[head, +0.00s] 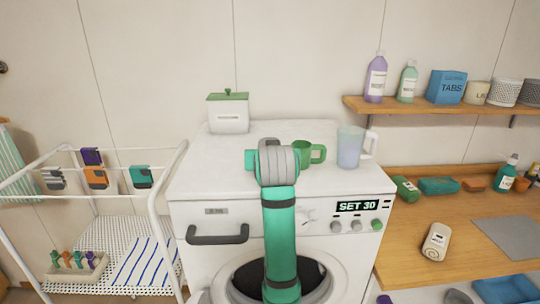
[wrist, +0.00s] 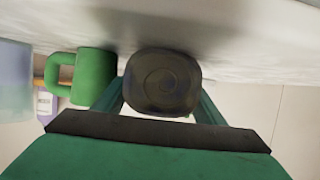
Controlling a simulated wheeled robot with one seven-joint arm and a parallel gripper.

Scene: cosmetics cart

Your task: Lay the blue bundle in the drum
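The washing machine (head: 200,210) stands in the middle of the head view. Its dark round drum opening (head: 315,268) is low on the front, partly hidden behind my green arm. I cannot make out a blue bundle for certain. In the wrist view the green fingers of my gripper (wrist: 160,98) flank a dark, rounded thing with faint rings on its face (wrist: 158,78). The fingertips are hidden by it, so I cannot tell whether they grip it. In the head view my arm hides the fingers.
A green mug (head: 318,154) stands just right of my arm on the machine top, with a pitcher (head: 350,147) beyond. A lidded white box (head: 229,117) is at the back. A drying rack (head: 152,205) is left; a wooden counter (head: 400,248) is right. A blue tray-like thing (head: 507,290) is lower right.

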